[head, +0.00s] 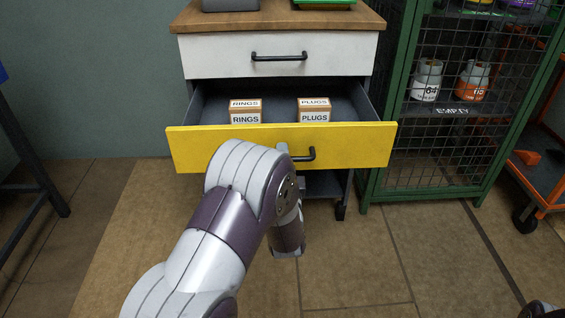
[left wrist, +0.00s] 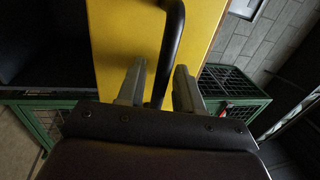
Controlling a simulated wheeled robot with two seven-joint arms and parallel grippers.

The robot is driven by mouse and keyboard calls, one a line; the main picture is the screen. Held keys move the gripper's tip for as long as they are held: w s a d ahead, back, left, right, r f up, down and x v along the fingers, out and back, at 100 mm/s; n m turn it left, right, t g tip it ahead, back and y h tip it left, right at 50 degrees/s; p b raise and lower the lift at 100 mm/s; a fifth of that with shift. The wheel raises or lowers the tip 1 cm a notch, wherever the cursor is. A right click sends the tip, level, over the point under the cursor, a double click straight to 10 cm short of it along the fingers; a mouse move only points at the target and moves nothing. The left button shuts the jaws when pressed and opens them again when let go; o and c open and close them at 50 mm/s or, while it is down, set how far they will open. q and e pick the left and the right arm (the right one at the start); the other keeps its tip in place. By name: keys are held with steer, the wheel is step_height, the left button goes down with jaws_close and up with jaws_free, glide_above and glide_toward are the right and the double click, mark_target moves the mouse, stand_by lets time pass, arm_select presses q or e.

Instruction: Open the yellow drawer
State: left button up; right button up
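The yellow drawer (head: 345,144) of the cabinet stands pulled out, with its grey interior showing. Its black handle (head: 312,154) is partly hidden behind my left arm in the head view. In the left wrist view the handle (left wrist: 172,45) passes between the fingers of my left gripper (left wrist: 160,70). The two fingers are apart, one on each side of the bar, with gaps visible, near the yellow front (left wrist: 120,35).
Inside the drawer are boxes labelled RINGS (head: 245,112) and PLUGS (head: 314,111). A white drawer (head: 220,57) above is shut. A green mesh cage (head: 367,178) stands close on the right, with an orange cart (head: 540,190) beyond. Floor in front is clear.

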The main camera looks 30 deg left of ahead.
arm_select(q)
steer(key=p+v, duration=0.4)
steer(key=v, duration=0.8)
steer(key=shift+s, duration=0.3)
steer(key=shift+d, duration=0.1)
